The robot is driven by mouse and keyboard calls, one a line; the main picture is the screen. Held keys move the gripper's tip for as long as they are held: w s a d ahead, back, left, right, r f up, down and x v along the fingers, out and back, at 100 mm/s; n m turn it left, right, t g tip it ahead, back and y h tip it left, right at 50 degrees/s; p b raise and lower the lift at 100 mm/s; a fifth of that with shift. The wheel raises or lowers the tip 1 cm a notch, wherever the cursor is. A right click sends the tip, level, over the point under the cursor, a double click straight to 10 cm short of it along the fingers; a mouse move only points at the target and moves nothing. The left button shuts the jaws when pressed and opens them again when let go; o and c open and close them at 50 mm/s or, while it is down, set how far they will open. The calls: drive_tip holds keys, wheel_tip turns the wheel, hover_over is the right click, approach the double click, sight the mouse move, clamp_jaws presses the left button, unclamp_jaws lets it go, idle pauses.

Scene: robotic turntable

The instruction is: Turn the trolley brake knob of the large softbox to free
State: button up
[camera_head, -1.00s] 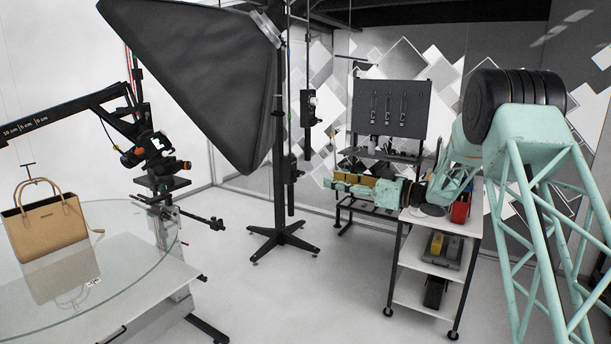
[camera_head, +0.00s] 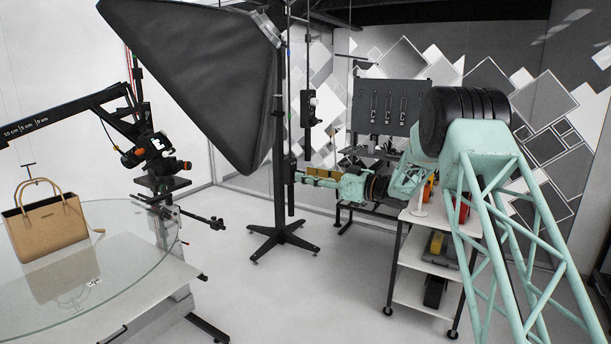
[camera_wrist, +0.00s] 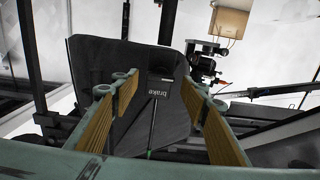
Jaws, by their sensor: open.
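The large softbox (camera_head: 200,75) is a big dark box on a black stand, left of centre in the head view. Its dark fabric also fills the middle of the wrist view (camera_wrist: 120,75). A small dark box marked "brake" (camera_wrist: 160,87) shows between my fingers in the wrist view, its lettering upside down. I cannot make out the knob's setting. My gripper (camera_head: 300,175) points left, its tips close to a small dark box (camera_head: 291,168) hanging by the stand. In the wrist view my gripper (camera_wrist: 158,98) is open and empty, with tan finger pads on both sides.
Another hanging box (camera_head: 309,108) with a pale knob is above my gripper. The softbox stand (camera_head: 280,150) rises just left of the fingertips. A white shelf trolley (camera_head: 425,255) is below my arm. A glass turntable (camera_head: 130,225) carries a tan handbag (camera_head: 48,227).

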drive_tip(key=shift+w+a, duration=0.2)
drive_tip(key=shift+a, duration=0.3)
drive_tip(key=c, duration=0.8)
drive_tip(key=shift+c, duration=0.2)
drive_tip(key=shift+f+n+b, duration=0.15)
drive_tip(key=shift+n+b, duration=0.25)
drive_tip(key=shift+b, duration=0.15)
drive_tip(key=n+b, duration=1.6)
drive_tip(key=b, duration=0.1)
drive_tip(key=shift+s+a+f+n, duration=0.1)
drive_tip(key=shift+s+f+n, duration=0.15)
drive_tip(key=shift+n, duration=0.15)
drive_tip(key=shift+r+b, duration=0.1)
drive_tip(key=shift+b, duration=0.3)
